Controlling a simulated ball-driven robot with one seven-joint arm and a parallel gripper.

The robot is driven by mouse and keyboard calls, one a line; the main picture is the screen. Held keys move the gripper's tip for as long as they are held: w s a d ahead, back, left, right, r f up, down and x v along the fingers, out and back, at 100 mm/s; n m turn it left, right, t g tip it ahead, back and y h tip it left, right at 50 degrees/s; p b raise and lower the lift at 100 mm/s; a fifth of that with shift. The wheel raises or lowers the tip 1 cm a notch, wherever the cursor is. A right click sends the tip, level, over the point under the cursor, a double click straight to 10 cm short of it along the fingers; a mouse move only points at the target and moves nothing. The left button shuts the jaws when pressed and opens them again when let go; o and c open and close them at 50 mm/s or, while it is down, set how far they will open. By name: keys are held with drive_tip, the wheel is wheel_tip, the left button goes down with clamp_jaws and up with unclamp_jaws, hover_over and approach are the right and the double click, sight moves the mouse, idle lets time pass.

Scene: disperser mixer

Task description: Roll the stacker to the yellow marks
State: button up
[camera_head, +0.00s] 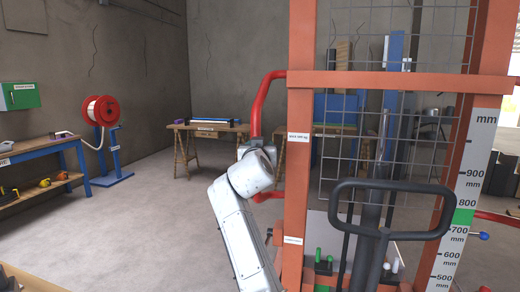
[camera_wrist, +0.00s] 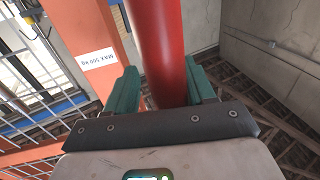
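The stacker is the orange frame (camera_head: 298,130) with a wire mesh guard, standing close in front of me at the right of the head view. A red bent tube handle (camera_head: 262,100) sticks out from its left side. A black loop handle (camera_head: 391,186) is at its front. My gripper (camera_head: 252,143) is at the red handle. In the wrist view the green fingers of my gripper (camera_wrist: 163,88) lie on both sides of the red handle (camera_wrist: 157,45), closed against it. The lower stacker is cut off by the picture edge. No yellow floor marks can be made out clearly.
A blue workbench (camera_head: 62,143) with tools and a red cable reel (camera_head: 101,110) on a blue stand are at the left. A wooden trestle table (camera_head: 208,127) stands by the back wall. The grey floor (camera_head: 140,215) between is clear. A wooden edge (camera_head: 28,281) shows at bottom left.

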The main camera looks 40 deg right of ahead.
drive_tip(key=shift+a+r, duration=0.1)
drive_tip(key=shift+a, duration=0.05)
drive_tip(key=v, duration=1)
drive_tip(key=shift+s+a+b, duration=0.2)
drive_tip(key=shift+s+b, duration=0.05)
drive_tip(key=shift+b, duration=0.2)
drive_tip(key=shift+a, duration=0.1)
